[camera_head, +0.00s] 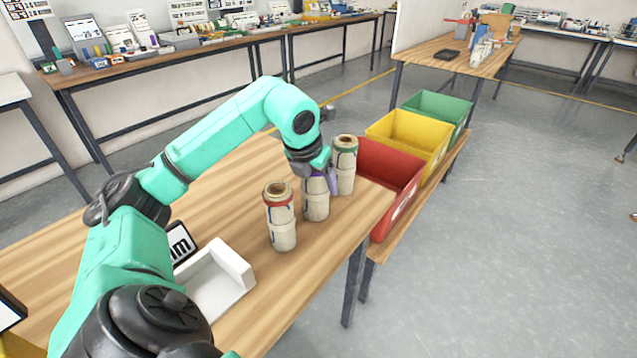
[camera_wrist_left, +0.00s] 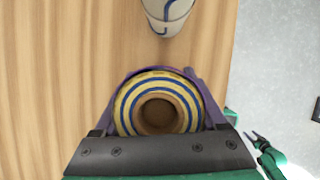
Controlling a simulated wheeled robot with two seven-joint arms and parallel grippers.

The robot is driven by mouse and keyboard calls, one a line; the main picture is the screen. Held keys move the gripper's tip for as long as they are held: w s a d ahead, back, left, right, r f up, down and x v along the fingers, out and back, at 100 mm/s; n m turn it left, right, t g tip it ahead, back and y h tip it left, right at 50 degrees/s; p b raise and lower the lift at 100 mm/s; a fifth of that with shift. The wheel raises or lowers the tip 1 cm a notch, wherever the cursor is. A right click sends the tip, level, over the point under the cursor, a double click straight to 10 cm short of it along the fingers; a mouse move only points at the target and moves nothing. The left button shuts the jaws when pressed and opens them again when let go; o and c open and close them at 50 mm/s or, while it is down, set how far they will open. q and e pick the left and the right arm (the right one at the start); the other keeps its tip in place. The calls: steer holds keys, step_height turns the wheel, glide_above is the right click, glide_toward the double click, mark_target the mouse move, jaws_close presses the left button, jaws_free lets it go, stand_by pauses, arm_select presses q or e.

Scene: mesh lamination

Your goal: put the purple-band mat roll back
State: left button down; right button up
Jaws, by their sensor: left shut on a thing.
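The purple-band mat roll (camera_head: 316,208) is the middle one of three cream rolls near the table's right end, and it looks upright. Its top end with blue and yellow rings (camera_wrist_left: 157,104) fills the middle of the left wrist view. My left gripper (camera_head: 319,178) is shut on it near its top, with a purple finger on either side. I cannot tell whether its base touches the table. A small teal and black piece (camera_wrist_left: 264,150), perhaps my right gripper, shows at the right of the wrist view, too small to read.
A red-band roll (camera_head: 281,230) stands to the left and a green-band roll (camera_head: 345,165) close behind to the right. A white tray (camera_head: 235,258) lies nearer on the wooden table (camera_head: 300,275). Red (camera_head: 402,195), yellow (camera_head: 428,150) and green (camera_head: 455,110) bins stand beyond the table's right end.

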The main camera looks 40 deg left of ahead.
arm_select(q)
steer(key=shift+f, duration=0.1)
jaws_free()
steer(key=shift+r, duration=0.2)
steer(key=p+v, duration=0.2)
steer(key=v, duration=1)
steer(key=shift+r, duration=0.1)
